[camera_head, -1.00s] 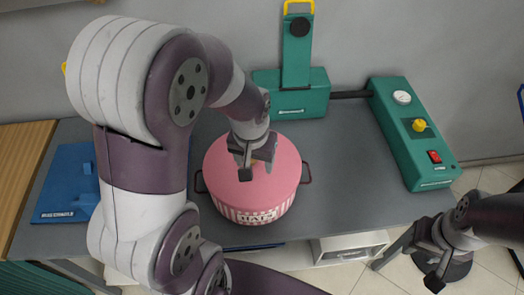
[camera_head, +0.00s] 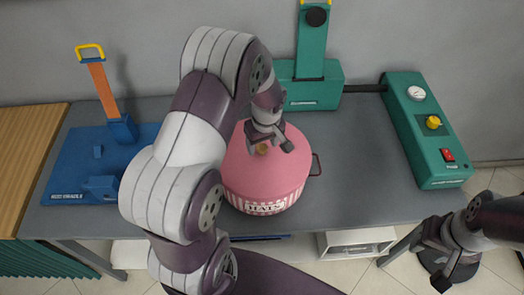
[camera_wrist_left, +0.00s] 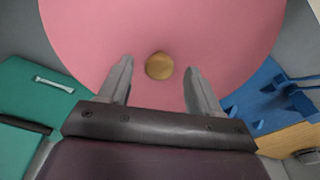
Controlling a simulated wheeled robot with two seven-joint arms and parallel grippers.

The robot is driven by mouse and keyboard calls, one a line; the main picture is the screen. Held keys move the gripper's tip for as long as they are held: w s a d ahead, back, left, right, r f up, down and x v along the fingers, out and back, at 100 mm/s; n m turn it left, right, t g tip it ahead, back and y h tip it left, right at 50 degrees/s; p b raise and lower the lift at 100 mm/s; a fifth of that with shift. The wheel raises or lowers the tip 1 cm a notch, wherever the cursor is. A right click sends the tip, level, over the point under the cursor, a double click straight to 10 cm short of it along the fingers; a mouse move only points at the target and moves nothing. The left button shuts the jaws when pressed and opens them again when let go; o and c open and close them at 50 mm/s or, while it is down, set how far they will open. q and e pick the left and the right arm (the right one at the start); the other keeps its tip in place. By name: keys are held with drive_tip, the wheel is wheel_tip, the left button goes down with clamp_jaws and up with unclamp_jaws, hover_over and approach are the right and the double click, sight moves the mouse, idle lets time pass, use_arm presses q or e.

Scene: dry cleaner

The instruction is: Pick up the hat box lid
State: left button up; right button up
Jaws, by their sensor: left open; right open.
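The hat box (camera_head: 266,201) is round, pink, with striped sides and a "HATS" label, and stands on the grey table. Its pink lid (camera_head: 283,170) is on top, with a small tan knob (camera_head: 262,149) in the middle. My left gripper (camera_head: 267,146) is above the lid, close to the knob. In the left wrist view, the knob (camera_wrist_left: 159,66) shows between and slightly beyond the open fingertips (camera_wrist_left: 158,72), with the pink lid (camera_wrist_left: 90,40) behind. I cannot tell the exact height of the fingers over the lid. My right gripper (camera_head: 432,262) is open and empty, past the table's front right.
A blue device (camera_head: 75,170) with an orange, yellow-handled lever stands on the left. A green press (camera_head: 315,85) stands at the back, and a green control box (camera_head: 425,135) with knob and red switch at right. The grey table (camera_head: 365,170) is clear right of the box.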

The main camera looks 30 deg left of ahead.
use_arm(q)
drive_tip(key=shift+w+a+f, duration=0.1)
drive_tip(key=shift+w+f, duration=0.05)
drive_tip(key=shift+f, duration=0.5)
clamp_jaws()
drive_tip(key=shift+r, duration=0.1)
